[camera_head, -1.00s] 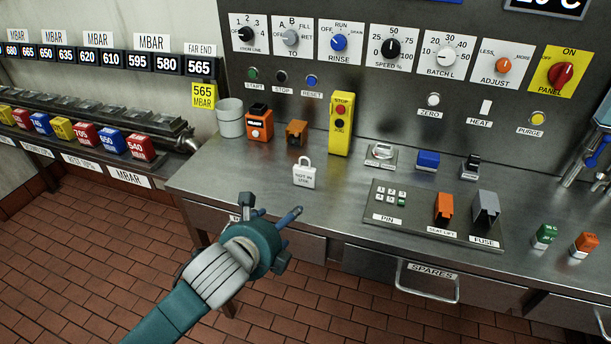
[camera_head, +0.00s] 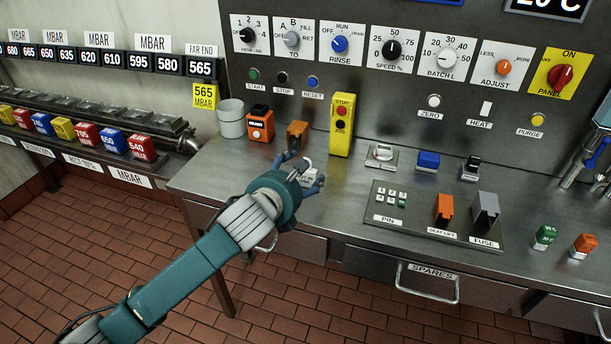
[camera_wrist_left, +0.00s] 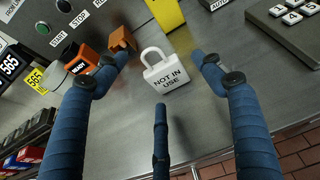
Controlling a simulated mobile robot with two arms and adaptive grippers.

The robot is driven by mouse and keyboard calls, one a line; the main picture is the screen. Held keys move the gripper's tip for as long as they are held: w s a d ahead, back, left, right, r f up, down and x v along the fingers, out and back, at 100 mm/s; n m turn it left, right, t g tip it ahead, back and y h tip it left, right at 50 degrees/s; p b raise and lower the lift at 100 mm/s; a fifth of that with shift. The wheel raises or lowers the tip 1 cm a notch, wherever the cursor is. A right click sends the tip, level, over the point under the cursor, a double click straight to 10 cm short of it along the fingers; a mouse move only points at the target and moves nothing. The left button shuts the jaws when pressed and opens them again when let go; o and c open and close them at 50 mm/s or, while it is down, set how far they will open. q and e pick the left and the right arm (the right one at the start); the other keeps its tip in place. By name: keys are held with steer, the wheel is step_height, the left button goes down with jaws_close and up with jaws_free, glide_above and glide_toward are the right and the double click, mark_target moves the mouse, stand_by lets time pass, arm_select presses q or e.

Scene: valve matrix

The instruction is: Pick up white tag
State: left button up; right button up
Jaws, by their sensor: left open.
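The white tag (camera_wrist_left: 167,74) is padlock-shaped, with a loop on top and the words "NOT IN USE". In the left wrist view it stands on the steel counter between the spread fingers of my left gripper (camera_wrist_left: 165,85), slightly beyond the lower finger. No finger visibly touches it. In the head view my left gripper (camera_head: 304,172) is over the counter's front part and hides most of the tag (camera_head: 308,163); only bits of it show. My left gripper is open and empty. My right gripper is not in view.
Behind the tag stand an orange-brown block (camera_head: 297,134), an orange box (camera_head: 260,124), a grey cup (camera_head: 231,118) and a tall yellow stop box (camera_head: 341,125). A PIN panel (camera_head: 420,226) lies to the right. The counter (camera_head: 235,175) left of the tag is clear.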

mark_target(306, 172)
arm_select(q)
steer(key=x, duration=0.3)
steer(key=shift+f, duration=0.1)
steer(key=c, duration=0.9)
steer(key=shift+c, duration=0.2)
